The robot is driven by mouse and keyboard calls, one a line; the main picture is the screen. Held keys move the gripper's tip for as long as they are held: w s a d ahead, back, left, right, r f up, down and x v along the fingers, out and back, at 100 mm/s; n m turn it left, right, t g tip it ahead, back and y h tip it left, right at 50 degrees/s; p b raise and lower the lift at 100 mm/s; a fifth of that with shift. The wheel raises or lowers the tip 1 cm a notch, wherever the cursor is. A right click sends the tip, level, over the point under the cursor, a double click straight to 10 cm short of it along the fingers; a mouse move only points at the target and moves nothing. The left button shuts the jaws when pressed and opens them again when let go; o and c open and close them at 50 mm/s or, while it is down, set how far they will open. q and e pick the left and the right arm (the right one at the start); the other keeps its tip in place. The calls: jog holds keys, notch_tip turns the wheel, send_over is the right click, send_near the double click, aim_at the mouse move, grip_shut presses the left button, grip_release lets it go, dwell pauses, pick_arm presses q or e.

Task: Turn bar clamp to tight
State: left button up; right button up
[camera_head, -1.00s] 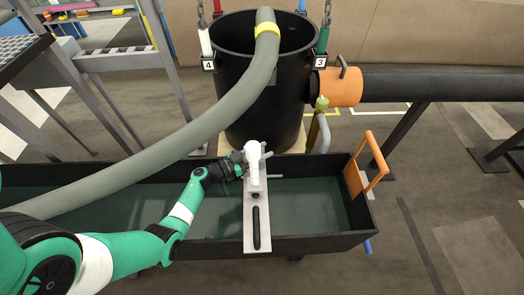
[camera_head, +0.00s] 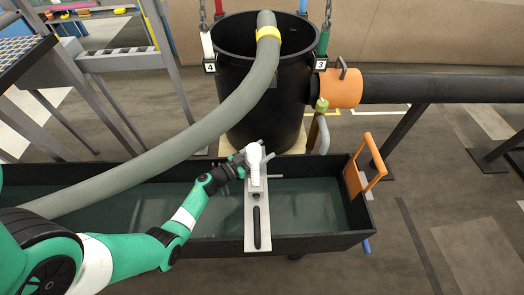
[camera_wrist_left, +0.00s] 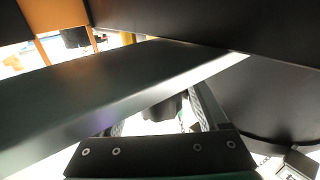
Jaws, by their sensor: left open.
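A pale metal crossbar (camera_head: 257,215) lies across the black flume. A white upright fitting (camera_head: 254,165) stands on its far half, and a dark slot or handle (camera_head: 257,228) shows on its near half. My left gripper (camera_head: 239,159) is open, close to the left of the white fitting; contact cannot be told. In the left wrist view its fingers (camera_wrist_left: 160,115) spread below a large grey bar (camera_wrist_left: 110,90). My right gripper is not in view.
The black flume (camera_head: 330,243) holds dark greenish water. An orange gate frame (camera_head: 372,160) stands at its right end. A large black tub (camera_head: 265,110) stands behind, with a thick grey hose (camera_head: 190,135) running down left over the flume, above my arm.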

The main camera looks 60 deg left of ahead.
pick_arm(q)
jog(key=shift+s+r, duration=0.1)
jog(key=shift+s, duration=0.3)
jog(key=s+d+p, duration=0.2)
jog(key=s+p, duration=0.3)
jog(key=s, duration=0.5)
jog(key=shift+s, duration=0.3)
